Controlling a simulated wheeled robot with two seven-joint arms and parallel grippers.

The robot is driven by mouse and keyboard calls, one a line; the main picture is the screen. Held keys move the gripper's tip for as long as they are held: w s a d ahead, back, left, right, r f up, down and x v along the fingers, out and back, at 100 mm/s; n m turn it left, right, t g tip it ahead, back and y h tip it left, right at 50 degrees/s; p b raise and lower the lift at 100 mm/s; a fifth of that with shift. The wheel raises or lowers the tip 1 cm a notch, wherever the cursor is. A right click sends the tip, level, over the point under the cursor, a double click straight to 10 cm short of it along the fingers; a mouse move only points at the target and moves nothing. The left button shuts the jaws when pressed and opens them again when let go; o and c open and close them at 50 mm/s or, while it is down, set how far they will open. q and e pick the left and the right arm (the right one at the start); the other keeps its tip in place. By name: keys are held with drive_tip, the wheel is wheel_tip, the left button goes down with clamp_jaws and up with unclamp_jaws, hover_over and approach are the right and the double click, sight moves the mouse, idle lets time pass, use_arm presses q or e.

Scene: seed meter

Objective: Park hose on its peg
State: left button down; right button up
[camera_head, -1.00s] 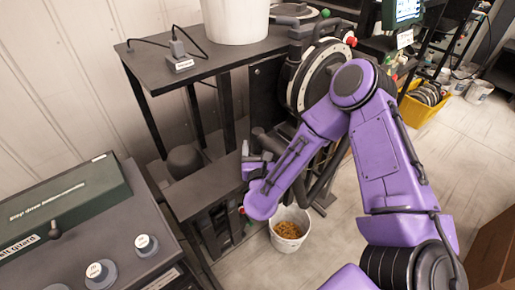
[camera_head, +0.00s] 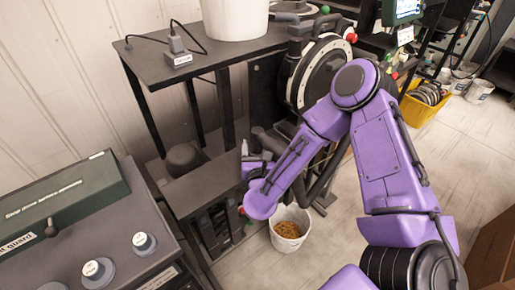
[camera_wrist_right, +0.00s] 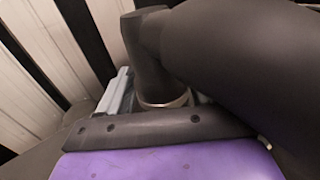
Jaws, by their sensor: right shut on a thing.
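My right gripper (camera_head: 252,157) is beside the black stand, in front of the metering machine, with its purple wrist partly covering it. In the right wrist view its pale grey fingers (camera_wrist_right: 160,98) are shut around a dark hose end (camera_wrist_right: 150,60), which has a light metal ring near the fingers. A thick dark tube (camera_wrist_right: 250,55) passes close on the right; I cannot tell whether it is the same hose. In the head view a dark tube (camera_head: 268,143) shows just behind the gripper. I cannot make out the peg. My left gripper is not in view.
A white bucket (camera_head: 289,243) with orange-brown grains stands on the floor below my wrist. The stand's top shelf (camera_head: 185,69) carries a big white container (camera_head: 234,22). A control box (camera_head: 75,195) is at left. A yellow crate (camera_head: 424,104) sits at right.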

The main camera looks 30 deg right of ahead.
drive_tip(key=shift+s+f, duration=0.15)
drive_tip(key=shift+f, duration=0.2)
drive_tip(key=o, duration=1.3)
drive_tip(key=shift+s+f, duration=0.1)
drive_tip(key=shift+s+a+f, duration=0.1)
drive_tip(key=shift+a, duration=0.05)
drive_tip(key=b+v, duration=0.1)
drive_tip(key=v, duration=0.2)
drive_tip(key=b+v, duration=0.1)
drive_tip(key=v, duration=0.2)
drive_tip(key=r+b+v, duration=0.1)
drive_tip(key=b+v, duration=0.1)
drive_tip(key=v, duration=0.1)
drive_tip(key=shift+s+a, duration=0.2)
drive_tip(key=shift+s, duration=0.15)
